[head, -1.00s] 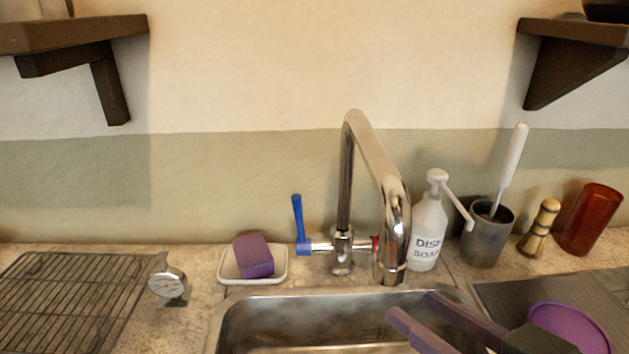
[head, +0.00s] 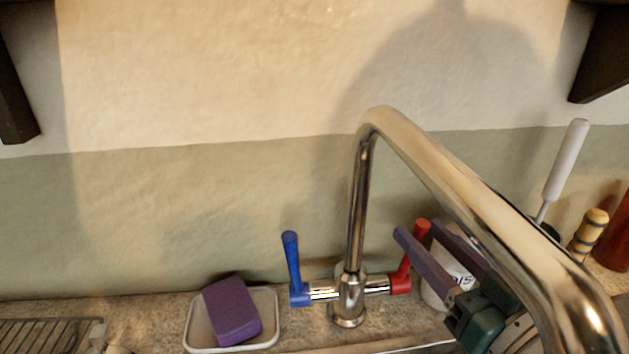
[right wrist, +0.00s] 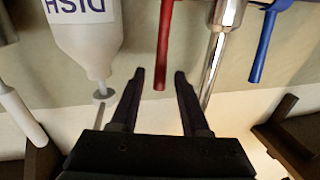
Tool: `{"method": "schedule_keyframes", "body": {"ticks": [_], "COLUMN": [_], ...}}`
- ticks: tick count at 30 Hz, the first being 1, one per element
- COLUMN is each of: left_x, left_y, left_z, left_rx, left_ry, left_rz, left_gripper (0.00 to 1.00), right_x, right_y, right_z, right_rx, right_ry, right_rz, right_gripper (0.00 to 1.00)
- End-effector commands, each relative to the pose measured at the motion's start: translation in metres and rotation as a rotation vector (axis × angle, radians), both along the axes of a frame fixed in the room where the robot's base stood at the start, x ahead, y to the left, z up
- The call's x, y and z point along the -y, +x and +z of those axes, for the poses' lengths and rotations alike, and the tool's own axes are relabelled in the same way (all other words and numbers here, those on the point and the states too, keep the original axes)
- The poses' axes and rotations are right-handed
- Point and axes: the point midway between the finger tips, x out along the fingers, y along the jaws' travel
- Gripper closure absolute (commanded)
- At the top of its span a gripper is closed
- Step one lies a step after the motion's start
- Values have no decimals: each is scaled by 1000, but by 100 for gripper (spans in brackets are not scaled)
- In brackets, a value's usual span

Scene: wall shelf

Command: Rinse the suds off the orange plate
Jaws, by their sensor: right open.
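The chrome faucet (head: 357,215) stands at the back of the sink in the head view. Its blue handle (head: 292,262) points up on the left and its red handle (head: 413,255) points up on the right. My right gripper (head: 418,231) is open and empty beside the red handle. In the right wrist view the red handle (right wrist: 165,45) lies just past and roughly between the open fingertips (right wrist: 159,74), with no clear contact. The orange plate is in neither current view, nor is my left gripper. No running water shows.
The soap bottle (head: 437,291) stands behind my right gripper, partly hidden; it is close by in the right wrist view (right wrist: 88,35). A purple sponge (head: 232,311) sits in a white dish (head: 265,325) left of the faucet. The spout arches in front of my right arm.

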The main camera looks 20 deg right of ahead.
Motion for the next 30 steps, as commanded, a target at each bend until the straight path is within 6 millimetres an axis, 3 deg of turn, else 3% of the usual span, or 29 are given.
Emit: {"method": "schedule_keyframes", "body": {"ticks": [3,9,19,30], "left_x": [1,2,2,-1], "left_y": [0,0,1,1], "left_z": [-1,-3,-3,-3], "left_rx": [-1,0,1,3], "left_ry": [-4,-7,-7,2], "left_rz": [3,5,4,-1], "left_gripper": [50,50,50,50], "right_x": [1,1,2,2], "right_y": [23,45,50,49], "right_z": [0,0,0,0], "right_rx": [3,1,-1,-1], "right_ry": [1,1,1,1], "right_rz": [0,0,0,1], "right_gripper": [54,54,54,94]}}
